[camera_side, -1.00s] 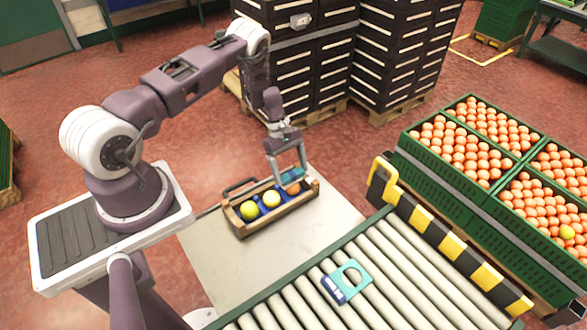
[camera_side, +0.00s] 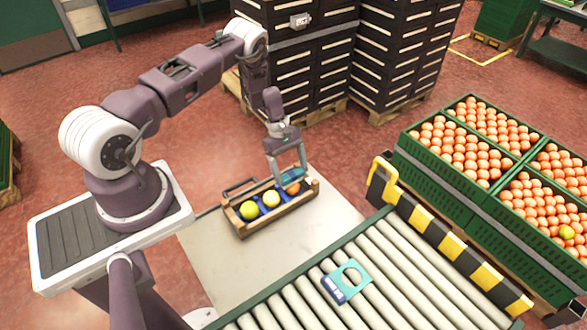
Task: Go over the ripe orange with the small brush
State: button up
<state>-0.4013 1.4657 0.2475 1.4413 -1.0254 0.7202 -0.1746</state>
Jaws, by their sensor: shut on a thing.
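A wooden tray (camera_side: 240,232) on the pale table holds three round fruits in a row. The ripe orange (camera_side: 293,189) sits at its right end, partly covered by my gripper. My gripper (camera_side: 287,172) points down over the right end of the tray. It is shut on the small brush (camera_side: 289,175), which shows as a blue-teal piece between the fingers, at or just above the orange. I cannot tell whether it touches the fruit.
A roller conveyor (camera_side: 400,262) runs along the table's front right, with a teal and white ring-shaped item (camera_side: 349,280) on it. A yellow-black striped barrier (camera_side: 445,242) and green crates of oranges (camera_side: 462,190) stand right. Black stacked crates (camera_side: 318,75) stand behind.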

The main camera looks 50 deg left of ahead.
jog(key=shift+s, duration=0.6)
jog(key=shift+w, duration=1.4)
jog(key=shift+s, duration=0.7)
dwell(0.5)
jog(key=shift+r, duration=3.55)
